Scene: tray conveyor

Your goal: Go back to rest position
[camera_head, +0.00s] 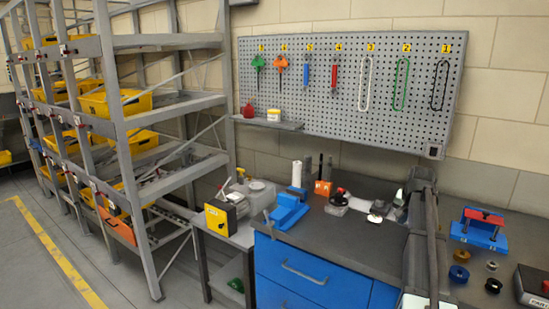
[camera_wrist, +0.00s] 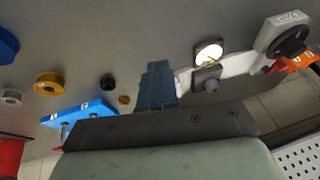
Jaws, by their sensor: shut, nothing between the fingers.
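My gripper (camera_wrist: 157,66) shows in the wrist view as two blue-grey fingers pressed together, with nothing between them. It is above the dark grey worktop (camera_wrist: 210,25), pointing away from the dark mounting plate at the bottom of that view. In the head view a dark grey upright part of my arm stands over the right part of the workbench (camera_head: 350,240). I cannot make out the fingers there.
A blue fixture with red parts (camera_head: 480,228), several rings and a box (camera_head: 533,285) lie on the right. A blue vise (camera_head: 289,210) stands left on the bench. A pegboard (camera_head: 340,85) hangs behind. A rack with yellow bins (camera_head: 115,103) is at left.

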